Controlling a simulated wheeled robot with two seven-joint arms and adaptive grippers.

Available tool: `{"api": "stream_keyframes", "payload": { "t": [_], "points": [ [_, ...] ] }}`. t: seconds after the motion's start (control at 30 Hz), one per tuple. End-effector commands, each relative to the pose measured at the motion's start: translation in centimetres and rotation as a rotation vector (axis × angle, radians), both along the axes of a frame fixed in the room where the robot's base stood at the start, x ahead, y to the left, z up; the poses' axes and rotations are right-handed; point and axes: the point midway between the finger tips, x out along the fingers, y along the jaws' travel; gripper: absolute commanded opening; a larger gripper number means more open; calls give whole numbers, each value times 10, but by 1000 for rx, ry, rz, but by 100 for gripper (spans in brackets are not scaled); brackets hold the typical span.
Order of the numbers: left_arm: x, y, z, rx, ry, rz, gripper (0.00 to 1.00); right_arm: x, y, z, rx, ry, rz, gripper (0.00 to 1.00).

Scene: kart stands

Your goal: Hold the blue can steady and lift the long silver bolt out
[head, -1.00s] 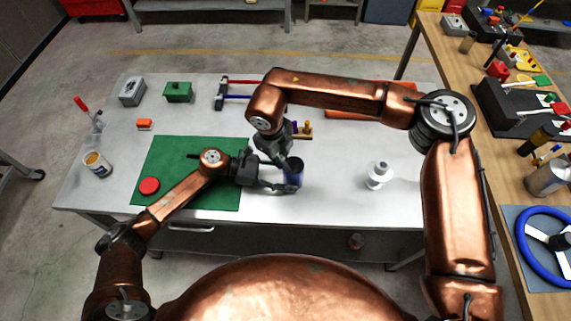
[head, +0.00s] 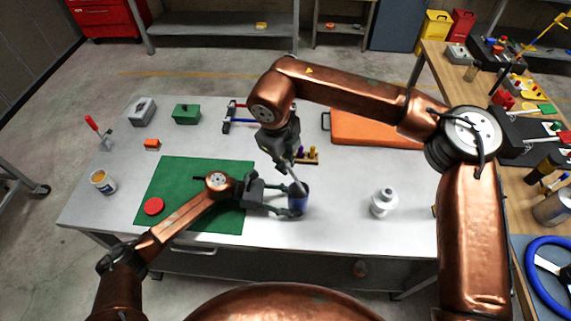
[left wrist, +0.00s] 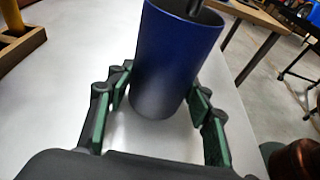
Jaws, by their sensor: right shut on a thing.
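The blue can (head: 298,204) stands upright near the front middle of the grey table. It fills the middle of the left wrist view (left wrist: 172,65). My left gripper (head: 285,200) has its fingers on either side of the can and appears shut on it. The pads in the left wrist view lie against or very near its sides. My right gripper (head: 285,162) is above the can, shut on the long silver bolt (head: 292,180). The bolt slants down to the can's mouth, and its lower end is hidden there. A dark rod also shows at the mouth in the left wrist view.
A green mat (head: 180,190) with a red disc (head: 153,206) lies to the left. A white stepped part (head: 383,202) stands to the right. A small block with pegs (head: 305,156) and an orange tray (head: 370,130) are behind.

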Motion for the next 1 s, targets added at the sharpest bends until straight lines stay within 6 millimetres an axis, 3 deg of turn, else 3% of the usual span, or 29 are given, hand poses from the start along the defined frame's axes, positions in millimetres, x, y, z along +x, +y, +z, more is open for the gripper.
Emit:
{"api": "stream_keyframes", "payload": {
  "t": [0.27,0.63,0.87,1.0],
  "points": [
    [0,0,0,0,0,0,67,0,0,0,0,0,0,0],
    [0,5,2,1,0,1,67,0,0,4,0,-2,0,0],
    [1,36,15,2,0,3,67,-2,0,24,0,-11,0,0],
    [1,61,17,1,0,2,67,-1,0,14,-1,-7,0,0]
  ]
}}
